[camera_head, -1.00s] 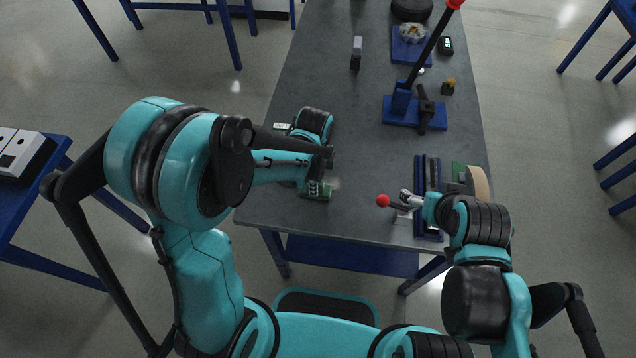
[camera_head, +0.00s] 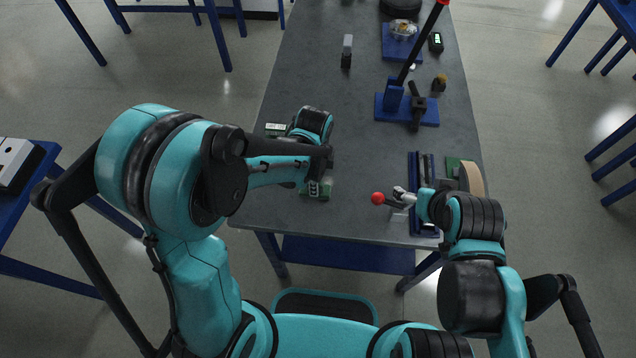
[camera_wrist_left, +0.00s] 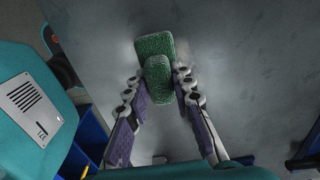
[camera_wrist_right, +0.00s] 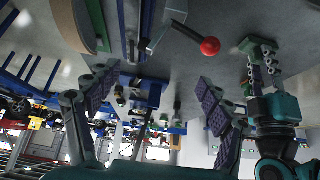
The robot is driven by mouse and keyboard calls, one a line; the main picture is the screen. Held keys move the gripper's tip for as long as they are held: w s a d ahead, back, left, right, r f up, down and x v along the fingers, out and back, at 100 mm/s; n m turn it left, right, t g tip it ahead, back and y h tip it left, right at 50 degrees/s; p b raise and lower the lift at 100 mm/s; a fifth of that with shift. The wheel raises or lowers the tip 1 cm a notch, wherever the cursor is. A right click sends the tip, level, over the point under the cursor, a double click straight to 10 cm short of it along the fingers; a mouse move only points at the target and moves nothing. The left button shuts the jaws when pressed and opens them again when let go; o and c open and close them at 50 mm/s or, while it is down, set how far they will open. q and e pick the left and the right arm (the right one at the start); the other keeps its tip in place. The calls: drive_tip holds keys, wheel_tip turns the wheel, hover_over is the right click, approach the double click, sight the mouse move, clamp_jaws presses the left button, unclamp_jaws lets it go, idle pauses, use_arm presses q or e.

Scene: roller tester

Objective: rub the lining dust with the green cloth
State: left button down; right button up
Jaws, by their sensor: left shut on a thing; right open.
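The green cloth (camera_head: 317,188) is a folded pad lying on the grey tabletop near its front left. In the left wrist view the green cloth (camera_wrist_left: 153,46) lies flat, with its raised part (camera_wrist_left: 158,80) between my fingers. My left gripper (camera_wrist_left: 158,84) is shut on that part, pointing down at the table. Faint pale haze, perhaps the lining dust (camera_wrist_left: 205,62), shows on the table around the cloth; its edges are unclear. My right gripper (camera_head: 403,193) is open beside a red-knobbed lever (camera_head: 378,198); its spread fingers show in the right wrist view (camera_wrist_right: 155,95).
A blue stand with a tall red-topped lever (camera_head: 392,97) is farther back. A small upright block (camera_head: 347,52) stands at the back left. The table's middle is clear.

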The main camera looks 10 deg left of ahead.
use_arm(q)
drive_tip(key=shift+a, duration=0.25)
drive_tip(key=shift+a, duration=0.75)
drive_tip(key=shift+d+f, duration=0.1)
drive_tip(key=shift+d, duration=0.6)
drive_tip(key=shift+s+d, duration=0.1)
drive_tip(key=shift+d, duration=0.9)
drive_tip(key=shift+a, duration=0.9)
drive_tip(key=shift+a+b, duration=0.45)
drive_tip(key=shift+a, duration=0.3)
